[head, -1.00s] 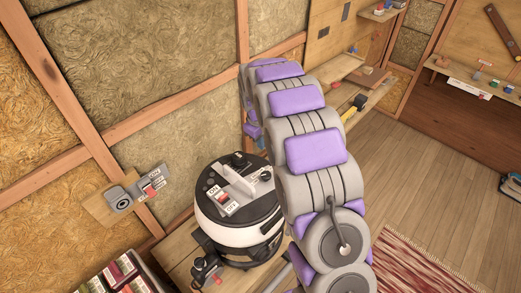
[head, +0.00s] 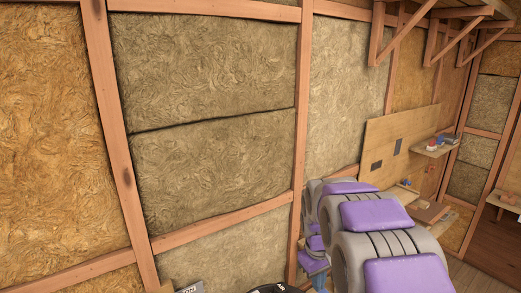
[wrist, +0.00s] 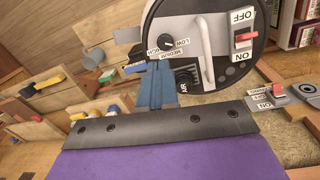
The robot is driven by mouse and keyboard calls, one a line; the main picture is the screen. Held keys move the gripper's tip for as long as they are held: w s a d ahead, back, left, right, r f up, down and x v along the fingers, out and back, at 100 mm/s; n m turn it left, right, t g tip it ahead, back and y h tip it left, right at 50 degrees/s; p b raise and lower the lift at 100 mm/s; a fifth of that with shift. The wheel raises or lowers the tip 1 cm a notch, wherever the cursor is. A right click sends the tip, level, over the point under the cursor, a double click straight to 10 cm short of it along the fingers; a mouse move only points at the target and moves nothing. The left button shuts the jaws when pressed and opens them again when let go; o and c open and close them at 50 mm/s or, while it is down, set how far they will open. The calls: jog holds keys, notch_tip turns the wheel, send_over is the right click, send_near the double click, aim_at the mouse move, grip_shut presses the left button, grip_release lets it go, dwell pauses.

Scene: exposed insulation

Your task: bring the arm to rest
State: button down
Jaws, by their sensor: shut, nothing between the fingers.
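My gripper (wrist: 156,88) shows in the wrist view as blue fingers closed together, with nothing between them. A dark plate and a purple pad of my arm lie behind them. The fingers appear in front of the round machine (wrist: 215,70), which has a grey handle, a LOW/MEDIUM/HIGH dial (wrist: 170,44) and a red ON/OFF switch (wrist: 243,37). I cannot tell whether the fingers touch it. In the head view my purple-padded arm fills the lower right, the fingers cannot be made out clearly, and only the machine's dark top edge shows at the bottom.
A wall switch with a red lever (wrist: 278,90) is beside the machine in the wrist view. Wooden shelving with small items (wrist: 45,85) lies at left there. In the head view, an insulated wall (head: 210,110) with wooden studs stands left, and a small shelf (head: 435,147) is at right.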

jog(key=s+a+m+g+b, duration=0.1)
jog(key=s+m, duration=0.4)
jog(key=s, duration=3)
jog(key=shift+s+a+f+g+y+b, duration=0.25)
jog(key=shift+f+g+y+b, duration=0.2)
jog(key=shift+b, duration=0.45)
